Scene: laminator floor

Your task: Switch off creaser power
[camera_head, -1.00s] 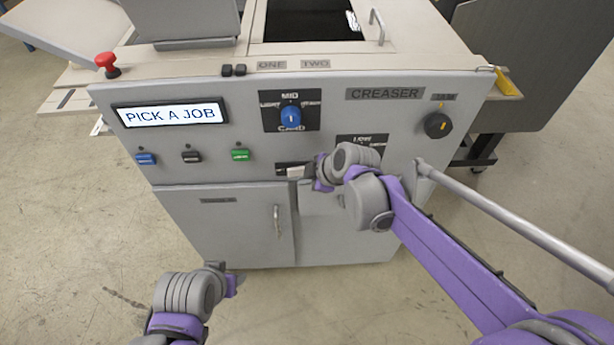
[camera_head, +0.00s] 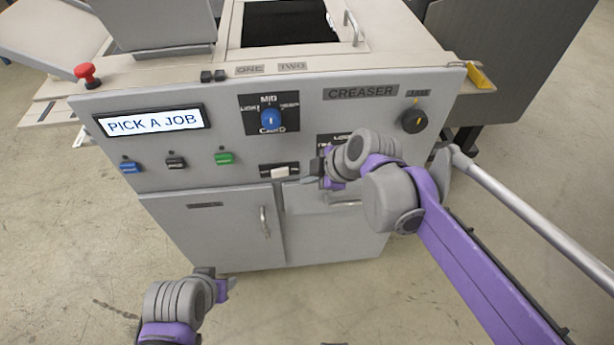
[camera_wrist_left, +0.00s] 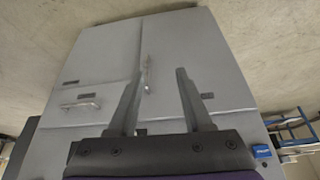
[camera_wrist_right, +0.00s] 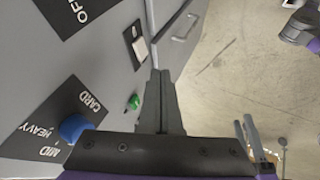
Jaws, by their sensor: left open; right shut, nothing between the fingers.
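The creaser is a grey machine (camera_head: 230,225) with a lit display (camera_head: 155,120) reading PICK A JOB. A white switch (camera_head: 280,172) sits on a dark plate low on its front; it also shows in the right wrist view (camera_wrist_right: 138,44). I cannot tell which way it is set. My right gripper (camera_head: 314,171) is shut and empty, just right of the switch and apart from it; its fingers (camera_wrist_right: 160,78) point along the panel. A plate with OFF lettering (camera_wrist_right: 75,12) is partly out of frame. My left gripper (camera_head: 226,286) is open and empty, low in front of the cabinet doors.
The front also carries a blue dial (camera_head: 270,119), a black knob (camera_head: 413,120), and blue (camera_head: 131,166), black (camera_head: 176,163) and green (camera_head: 224,158) buttons. A red mushroom button (camera_head: 87,75) stands at the top left. A door handle (camera_head: 264,222) sticks out below. The floor in front is clear.

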